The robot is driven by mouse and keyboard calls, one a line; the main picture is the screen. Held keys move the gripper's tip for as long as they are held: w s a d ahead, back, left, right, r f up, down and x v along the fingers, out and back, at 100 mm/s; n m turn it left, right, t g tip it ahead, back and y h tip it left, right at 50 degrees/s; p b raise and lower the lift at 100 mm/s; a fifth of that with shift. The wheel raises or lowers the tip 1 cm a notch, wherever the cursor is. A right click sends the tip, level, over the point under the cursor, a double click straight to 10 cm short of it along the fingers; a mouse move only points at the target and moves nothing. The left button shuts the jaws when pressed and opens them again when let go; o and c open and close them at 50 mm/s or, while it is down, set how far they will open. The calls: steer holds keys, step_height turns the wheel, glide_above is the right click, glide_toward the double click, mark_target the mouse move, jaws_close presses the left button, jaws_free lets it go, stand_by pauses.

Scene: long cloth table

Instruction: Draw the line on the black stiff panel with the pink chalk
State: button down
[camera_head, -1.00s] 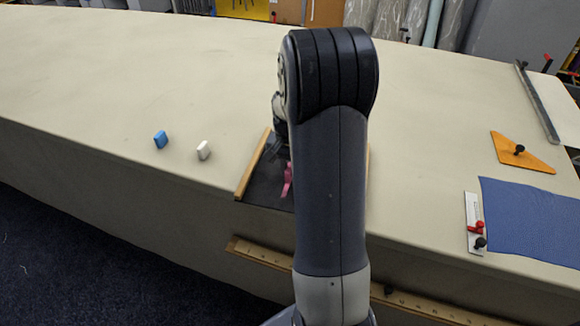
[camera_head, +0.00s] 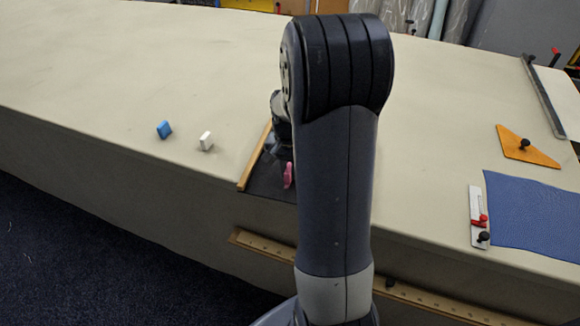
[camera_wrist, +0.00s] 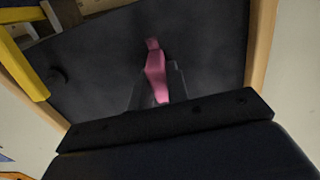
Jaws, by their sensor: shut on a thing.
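The black stiff panel (camera_head: 266,182) lies on the table near its front edge, with a wooden strip along its left side. My arm hides most of it in the head view. In the wrist view the panel (camera_wrist: 105,60) fills much of the picture. The pink chalk (camera_wrist: 156,72) is between the two fingers of my gripper (camera_wrist: 158,85), which is shut on it. The chalk (camera_head: 288,175) also shows beside my arm in the head view, over the panel. I cannot tell whether its tip touches the panel. No drawn line can be made out.
A wooden ruler (camera_head: 270,246) runs along the table's front.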

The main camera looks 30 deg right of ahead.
steer(key=shift+s+a, duration=1.4)
steer(key=shift+a, duration=0.05)
step_height(320, 180, up, 7)
steer(key=p, duration=0.5)
steer(key=shift+f, duration=0.1)
stand_by(0.5)
steer(key=shift+f+b, duration=2.25)
steer(key=shift+f, duration=0.75)
steer(key=shift+f+b, duration=0.3)
steer(key=shift+f, duration=0.15)
